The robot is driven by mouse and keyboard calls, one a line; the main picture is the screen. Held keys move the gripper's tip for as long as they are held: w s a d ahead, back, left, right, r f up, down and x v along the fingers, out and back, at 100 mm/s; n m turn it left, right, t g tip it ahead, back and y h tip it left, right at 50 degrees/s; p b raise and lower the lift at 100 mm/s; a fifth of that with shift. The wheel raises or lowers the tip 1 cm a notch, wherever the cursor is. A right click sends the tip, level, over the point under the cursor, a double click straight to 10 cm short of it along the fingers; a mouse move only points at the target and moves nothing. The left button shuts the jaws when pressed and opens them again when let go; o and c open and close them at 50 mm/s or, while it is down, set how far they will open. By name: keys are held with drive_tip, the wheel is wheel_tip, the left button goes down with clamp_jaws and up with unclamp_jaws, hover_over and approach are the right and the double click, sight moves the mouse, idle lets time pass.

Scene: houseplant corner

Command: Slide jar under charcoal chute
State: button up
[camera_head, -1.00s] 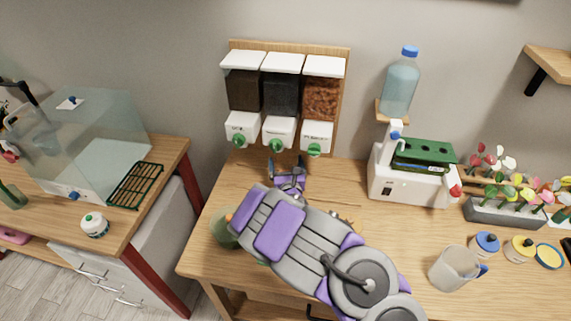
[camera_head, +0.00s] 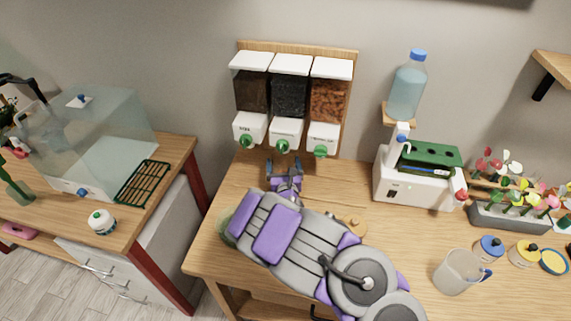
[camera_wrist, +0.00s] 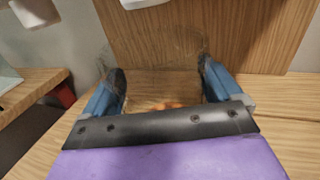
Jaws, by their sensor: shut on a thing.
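Three dispensers hang on a wooden board in the head view. The middle one, the charcoal chute (camera_head: 287,130), holds black material and has a green knob. My gripper (camera_head: 284,166) is low over the table, just in front of and roughly in line with this chute. In the wrist view, my gripper (camera_wrist: 162,76) has its two blue fingers spread around a faint, clear jar (camera_wrist: 160,84) and is shut on it. The jar's outline is hard to see, with an orange patch low between the fingers. In the head view I cannot make out the jar.
Brown soil (camera_head: 252,93) and orange bark (camera_head: 328,100) dispensers flank the chute. A white machine (camera_head: 398,190) with a water bottle (camera_head: 407,85) stands right. A clear pitcher (camera_head: 457,272) stands front right. A green object (camera_head: 227,232) is partly hidden by my arm. A gap separates the left table.

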drive_tip(key=o, duration=1)
drive_tip(key=shift+f, duration=0.1)
drive_tip(key=shift+o, duration=0.2)
drive_tip(key=shift+s, duration=0.1)
drive_tip(key=s+p, duration=0.2)
drive_tip(key=s, duration=0.3)
drive_tip(key=s+d+p, duration=0.1)
drive_tip(key=s+p, duration=0.1)
drive_tip(key=s, duration=0.3)
drive_tip(key=s+p, duration=0.2)
drive_tip(key=s, duration=0.3)
drive_tip(key=shift+d, duration=0.35)
drive_tip(key=shift+s+d+p, duration=0.2)
drive_tip(key=shift+s+p, duration=0.8)
